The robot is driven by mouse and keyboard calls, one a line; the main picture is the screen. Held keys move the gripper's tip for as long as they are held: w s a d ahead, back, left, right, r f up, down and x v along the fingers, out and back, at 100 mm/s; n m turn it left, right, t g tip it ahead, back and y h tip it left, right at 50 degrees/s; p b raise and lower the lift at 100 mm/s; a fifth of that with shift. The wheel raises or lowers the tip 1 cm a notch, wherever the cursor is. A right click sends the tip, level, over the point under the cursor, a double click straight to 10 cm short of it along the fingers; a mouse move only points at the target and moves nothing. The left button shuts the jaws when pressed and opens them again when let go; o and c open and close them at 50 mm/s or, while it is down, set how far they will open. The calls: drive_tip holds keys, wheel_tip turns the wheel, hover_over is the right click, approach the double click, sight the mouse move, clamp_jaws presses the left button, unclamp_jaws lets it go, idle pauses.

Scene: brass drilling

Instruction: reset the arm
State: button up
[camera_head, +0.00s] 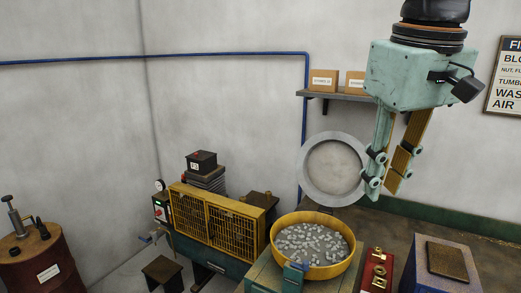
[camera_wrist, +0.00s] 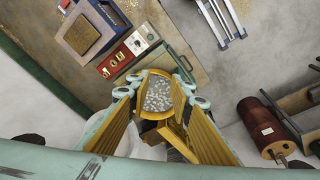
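My gripper (camera_head: 382,188) hangs from the teal wrist housing in the upper right of the head view, fingers pointing down. Its two fingers stand apart with nothing visible between them. In the wrist view the fingers frame a yellow round bowl (camera_head: 277,266) full of small grey pieces, which lies beyond and below the tips. The gripper touches nothing that I can see.
A red box with brass parts (camera_head: 377,272) and a blue box with a brown top (camera_head: 446,262) stand right of the bowl. Left are a yellow-grilled machine (camera_head: 215,215) and a rusty drum (camera_head: 45,265). A wall shelf (camera_head: 335,95) holds cartons behind my gripper.

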drive_tip(key=s+a+f+m+t+b, duration=0.1)
drive_tip(key=s+f+m+b, duration=0.2)
drive_tip(key=s+f, duration=1.2)
drive_tip(key=s+b, duration=0.2)
drive_tip(key=s, duration=0.1)
drive_tip(key=shift+s+a+f+t, duration=0.15)
drive_tip(key=shift+s+f+t, duration=0.05)
drive_tip(key=shift+s+t, duration=0.15)
